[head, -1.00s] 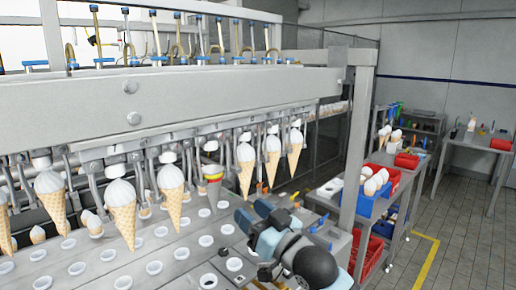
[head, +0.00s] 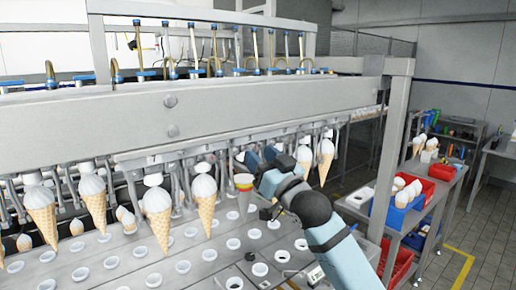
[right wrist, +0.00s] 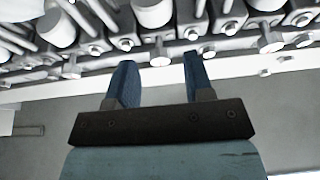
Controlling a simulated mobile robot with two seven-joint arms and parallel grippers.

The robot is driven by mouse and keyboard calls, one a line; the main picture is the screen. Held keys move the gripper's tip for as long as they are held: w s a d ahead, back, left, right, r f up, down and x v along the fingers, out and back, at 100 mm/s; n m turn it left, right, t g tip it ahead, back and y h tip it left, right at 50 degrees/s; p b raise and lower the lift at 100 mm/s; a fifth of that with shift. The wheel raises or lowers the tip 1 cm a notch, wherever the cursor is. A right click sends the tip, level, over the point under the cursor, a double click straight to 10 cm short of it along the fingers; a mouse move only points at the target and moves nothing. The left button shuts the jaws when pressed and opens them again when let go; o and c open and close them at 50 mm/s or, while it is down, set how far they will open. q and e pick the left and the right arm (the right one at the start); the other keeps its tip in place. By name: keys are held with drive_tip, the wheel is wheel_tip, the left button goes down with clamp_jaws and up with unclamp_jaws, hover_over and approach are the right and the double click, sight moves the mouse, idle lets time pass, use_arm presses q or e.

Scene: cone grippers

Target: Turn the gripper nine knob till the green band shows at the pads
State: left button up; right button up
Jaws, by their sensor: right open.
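A row of cone grippers hangs under the grey beam (head: 230,116), several of them holding cones. A small piece with coloured bands (head: 243,184), red and yellow among them, hangs in this row in the head view. I cannot tell which band sits at the pads. My right gripper (head: 262,157) is open and empty, its blue fingers just above and right of the banded piece. In the right wrist view, the open fingers (right wrist: 158,66) point at the gripper row, with a white knob (right wrist: 153,12) beyond them. My right arm hides part of the row. My left gripper is out of view.
Cones (head: 156,212) hang left and right of my right gripper. The grey plate (head: 120,240) with white-ringed holes lies below. A side table at right carries a blue bin (head: 402,215) and a red bin (head: 442,171).

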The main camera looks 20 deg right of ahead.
drive_tip(key=shift+w+a+r, duration=0.2)
drive_tip(key=shift+w+r, duration=0.1)
drive_tip(key=shift+w, duration=0.3)
clamp_jaws()
drive_tip(key=shift+n+y+p, duration=0.4)
drive_tip(key=shift+n+y, duration=0.2)
drive_tip(key=shift+n, duration=0.5)
drive_tip(key=shift+n+g+y, duration=0.3)
drive_tip(key=shift+n, duration=0.4)
unclamp_jaws()
drive_tip(key=shift+d+f, duration=0.1)
